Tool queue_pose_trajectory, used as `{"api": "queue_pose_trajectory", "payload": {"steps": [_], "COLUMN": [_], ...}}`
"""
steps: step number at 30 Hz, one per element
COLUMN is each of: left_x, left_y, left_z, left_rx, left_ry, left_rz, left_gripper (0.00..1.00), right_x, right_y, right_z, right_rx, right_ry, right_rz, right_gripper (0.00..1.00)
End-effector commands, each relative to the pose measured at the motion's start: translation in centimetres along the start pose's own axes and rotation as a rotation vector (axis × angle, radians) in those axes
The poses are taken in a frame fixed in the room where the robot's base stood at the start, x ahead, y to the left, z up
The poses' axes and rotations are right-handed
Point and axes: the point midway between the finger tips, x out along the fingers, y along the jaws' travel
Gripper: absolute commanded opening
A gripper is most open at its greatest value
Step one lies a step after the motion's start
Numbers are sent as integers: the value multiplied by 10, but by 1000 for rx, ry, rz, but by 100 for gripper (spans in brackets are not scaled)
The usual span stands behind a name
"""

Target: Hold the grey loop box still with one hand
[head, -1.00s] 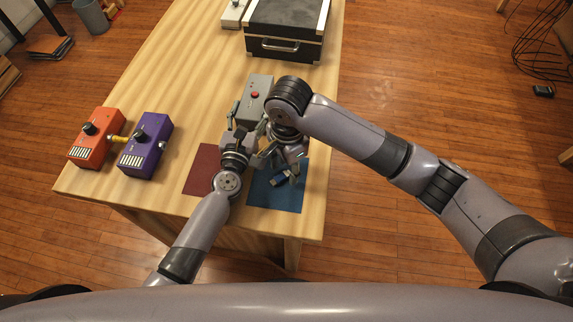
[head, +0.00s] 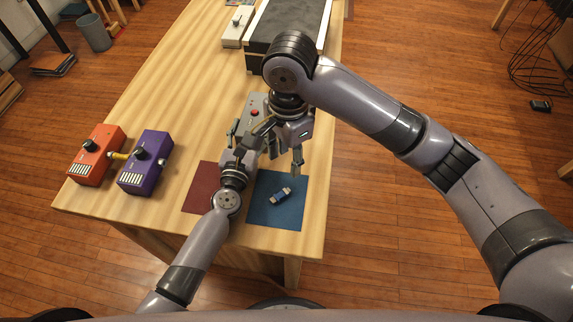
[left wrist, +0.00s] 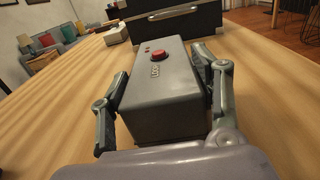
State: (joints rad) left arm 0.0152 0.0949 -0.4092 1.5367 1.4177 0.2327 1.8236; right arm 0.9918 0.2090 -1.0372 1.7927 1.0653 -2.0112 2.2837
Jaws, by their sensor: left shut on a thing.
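The grey loop box (head: 256,102), with a red button on top, stands on the wooden table; it also shows in the left wrist view (left wrist: 165,95). My left gripper (head: 246,128) is shut on it, with one finger against each long side (left wrist: 163,98). The box sits flat between the fingers. My right gripper (head: 285,160) is open and empty, pointing down just right of the left gripper. Its arm hides part of the table behind. A small blue and silver piece (head: 281,195) lies on the blue mat (head: 264,215), below and apart from the right fingers.
A dark red mat (head: 196,199) lies left of the blue one, partly under my left arm. Orange (head: 98,150) and purple (head: 148,157) pedals, joined by a yellow plug, stand at the left. A black case (head: 262,35) and a white box (head: 238,27) stand behind.

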Motion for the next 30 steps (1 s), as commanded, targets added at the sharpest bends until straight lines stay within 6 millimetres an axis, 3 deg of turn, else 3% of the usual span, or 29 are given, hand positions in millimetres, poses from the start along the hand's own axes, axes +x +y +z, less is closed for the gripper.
{"api": "queue_pose_trajectory", "payload": {"steps": [14,15,25,30], "left_x": [0,0,0,0], "left_y": [0,0,0,0], "left_z": [0,0,0,0], "left_rx": [1,1,0,0], "left_ry": [1,1,0,0], "left_rz": [0,0,0,0], "left_gripper": [22,60,81,81], "right_x": [-5,-5,-5,-5], "right_y": [0,0,0,0], "right_z": [0,0,0,0], "right_rx": [1,1,1,1], "right_ry": [0,0,0,0], "right_rz": [1,1,1,1], "right_gripper": [40,40,40,40]}}
